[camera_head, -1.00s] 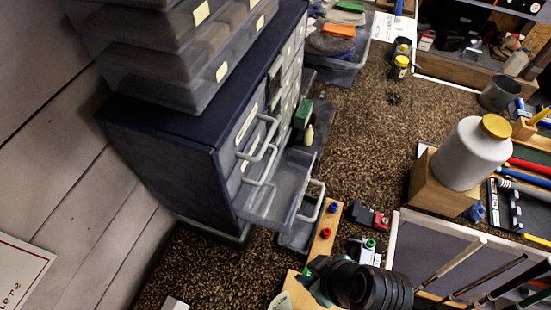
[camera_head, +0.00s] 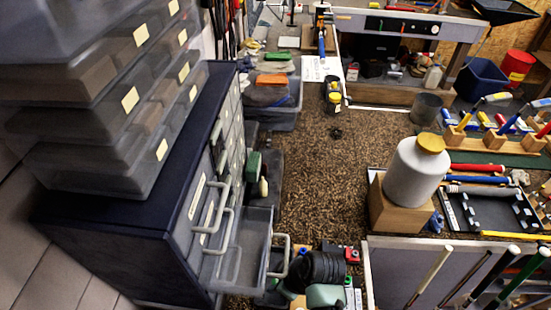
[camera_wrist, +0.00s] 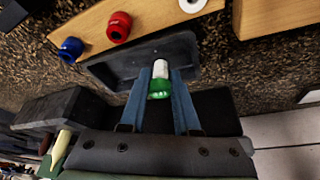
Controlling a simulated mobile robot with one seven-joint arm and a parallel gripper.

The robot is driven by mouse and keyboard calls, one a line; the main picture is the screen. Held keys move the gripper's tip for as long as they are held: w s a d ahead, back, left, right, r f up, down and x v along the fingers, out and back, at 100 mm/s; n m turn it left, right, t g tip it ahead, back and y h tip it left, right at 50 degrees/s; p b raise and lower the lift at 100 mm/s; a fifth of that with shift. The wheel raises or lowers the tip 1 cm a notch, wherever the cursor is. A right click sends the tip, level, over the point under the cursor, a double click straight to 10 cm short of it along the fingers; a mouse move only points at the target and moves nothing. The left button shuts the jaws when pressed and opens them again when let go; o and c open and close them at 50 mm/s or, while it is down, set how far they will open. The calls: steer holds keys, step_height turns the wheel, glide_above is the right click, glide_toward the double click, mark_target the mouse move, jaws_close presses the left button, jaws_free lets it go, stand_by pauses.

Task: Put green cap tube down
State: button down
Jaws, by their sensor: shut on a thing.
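The green cap tube (camera_wrist: 160,86) is between the blue fingers of my gripper (camera_wrist: 160,82) in the wrist view. My gripper is shut on it. Its green end is nearer the palm and its white part points away. A dark, shallow tray (camera_wrist: 110,72) lies behind the tube in that view; I cannot tell whether they touch. A wooden block (camera_wrist: 90,35) beside the tray carries a red cap (camera_wrist: 119,26) and a blue cap (camera_wrist: 71,49). In the head view, my dark wrist is at the bottom edge and the held tube cannot be made out.
A drawer (camera_head: 243,250) of the dark cabinet (camera_head: 130,225) stands open left of my arm. A white bottle (camera_head: 414,175) stands on a wooden block (camera_head: 400,212) to the right. The speckled bench top (camera_head: 320,190) is mostly clear between them.

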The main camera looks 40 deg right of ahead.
steer(key=shift+w+d+f, duration=0.35)
steer(key=shift+w, duration=0.15)
steer(key=shift+w+d+f, duration=0.35)
steer(key=shift+w, duration=0.15)
steer(key=shift+w+d+f, duration=0.3)
steer(key=shift+w+f, duration=0.1)
steer(key=shift+f, duration=0.15)
steer(key=shift+f, duration=0.2)
steer(key=c, duration=0.6)
jaws_free()
steer(key=shift+c, duration=0.2)
steer(key=shift+r, duration=0.1)
